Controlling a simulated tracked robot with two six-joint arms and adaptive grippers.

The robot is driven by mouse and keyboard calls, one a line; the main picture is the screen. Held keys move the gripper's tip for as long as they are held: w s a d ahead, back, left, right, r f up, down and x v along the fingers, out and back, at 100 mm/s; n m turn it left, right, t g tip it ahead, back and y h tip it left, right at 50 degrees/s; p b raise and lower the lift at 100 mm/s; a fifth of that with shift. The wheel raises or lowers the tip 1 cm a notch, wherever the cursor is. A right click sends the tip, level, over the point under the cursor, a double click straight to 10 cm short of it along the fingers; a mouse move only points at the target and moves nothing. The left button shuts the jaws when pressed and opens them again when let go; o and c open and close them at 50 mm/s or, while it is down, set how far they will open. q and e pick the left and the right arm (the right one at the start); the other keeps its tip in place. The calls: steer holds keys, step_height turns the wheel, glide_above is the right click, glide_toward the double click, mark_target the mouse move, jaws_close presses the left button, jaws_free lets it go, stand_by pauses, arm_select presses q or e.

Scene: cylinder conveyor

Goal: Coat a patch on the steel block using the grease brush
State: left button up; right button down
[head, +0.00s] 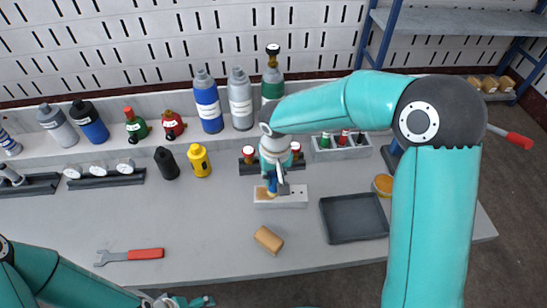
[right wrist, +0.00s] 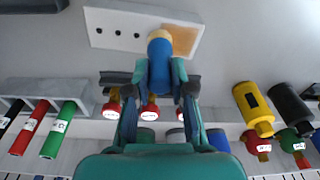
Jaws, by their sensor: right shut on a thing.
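The pale steel block (head: 290,199) lies on the bench, with a row of dark holes at one end. It also shows in the right wrist view (right wrist: 135,22). My right gripper (head: 271,187) is shut on the blue-handled grease brush (right wrist: 160,62), above the block's hole-free end. The brush points at the block, and its yellowish tip overlaps the block's edge in the right wrist view. A tan patch (right wrist: 184,39) shows on the block beside the tip. Whether the bristles touch is unclear. My left gripper (head: 190,302) is low at the bottom edge, its jaws unclear.
A dark tray (head: 354,218) and an orange-topped tin (head: 383,185) are right of the block. A red-handled wrench (head: 130,255) lies left. Bottles and racks line the back. The front left of the bench is mostly clear.

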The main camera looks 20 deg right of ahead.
step_height(320, 180, up, 2)
steer(key=shift+r+p, duration=0.15)
steer(key=shift+p, duration=0.15)
steer(key=shift+a+r+p, duration=0.1)
steer(key=shift+r+p, duration=0.4)
steer(key=shift+r, duration=0.15)
steer(key=shift+r+p, duration=1.35)
steer(key=shift+r, duration=0.85)
